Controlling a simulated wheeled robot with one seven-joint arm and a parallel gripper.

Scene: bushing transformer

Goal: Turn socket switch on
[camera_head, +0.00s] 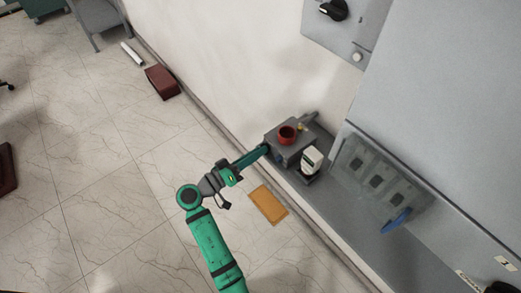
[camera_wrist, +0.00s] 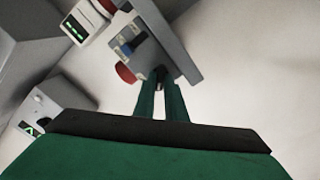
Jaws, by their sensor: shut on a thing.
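My gripper (camera_head: 265,150) reaches the left side of the box. In the wrist view my gripper (camera_wrist: 160,84) has its two green fingers close together, shut around a small dark switch (camera_wrist: 159,76) at the box's side. The fingertips partly hide the switch, so its turn position cannot be told.
A white device (camera_head: 312,158) with a lit green display (camera_wrist: 77,29) stands beside the box. A grey panel with a black knob (camera_head: 334,9) is on the wall. A clear cover (camera_head: 375,178) is at right.

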